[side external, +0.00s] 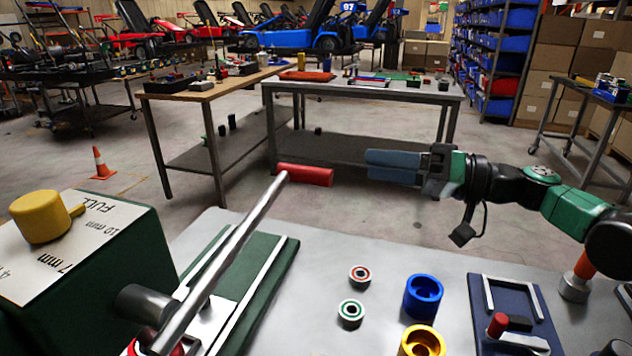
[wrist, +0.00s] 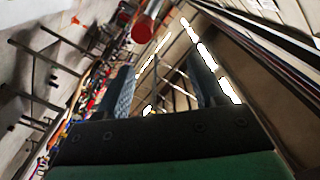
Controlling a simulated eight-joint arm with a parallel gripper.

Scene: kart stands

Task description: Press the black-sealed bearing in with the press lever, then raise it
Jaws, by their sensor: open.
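The press lever is a silver bar (side external: 230,245) that rises from the press at the lower left to a red handle (side external: 306,175). My gripper (side external: 368,166) is right of the handle in the side view, its blue-grey fingers pointing left, apart from it. In the wrist view the fingers (wrist: 158,65) are spread with nothing between them, and the red handle (wrist: 147,27) is beyond them. The green press box (side external: 90,270) has a yellow knob on top. I cannot make out a black-sealed bearing; the press's working area is partly hidden by the lever or cut off.
A red-ringed bearing (side external: 360,276) and a green-ringed bearing (side external: 351,313) lie on the grey bench (side external: 400,255). Right of them are a blue cup (side external: 423,296), a gold cup (side external: 422,343) and a dark blue fixture (side external: 512,310). Space around the handle looks clear.

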